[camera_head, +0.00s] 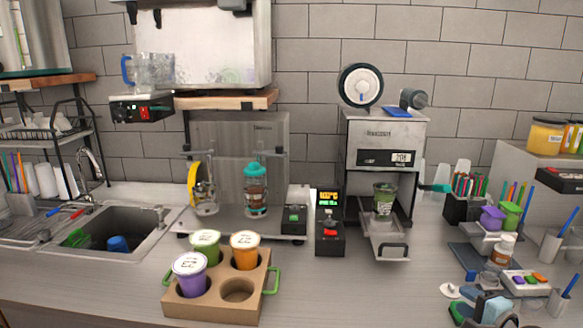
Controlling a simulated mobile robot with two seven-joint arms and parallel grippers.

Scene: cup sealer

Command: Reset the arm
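What I take to be my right gripper (484,310) shows only in part at the bottom right edge, dark and pale blue, over the counter's front. Its fingertips are not clear, so I cannot tell whether it is open or shut. It is apart from the cup sealer. My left gripper is not in view. The cup sealer (384,140) stands at the back, right of the middle. Its tray (391,244) is pulled out toward the front. A clear cup with green contents (383,201) stands upright at the tray, below the sealer's head.
A brown carrier (212,308) with green handles holds purple, green and orange lidded cups; its front-right hole is empty. A sink (118,229) lies left. A small brown jar (501,251), pen holders and colored containers crowd the right. The front middle counter is clear.

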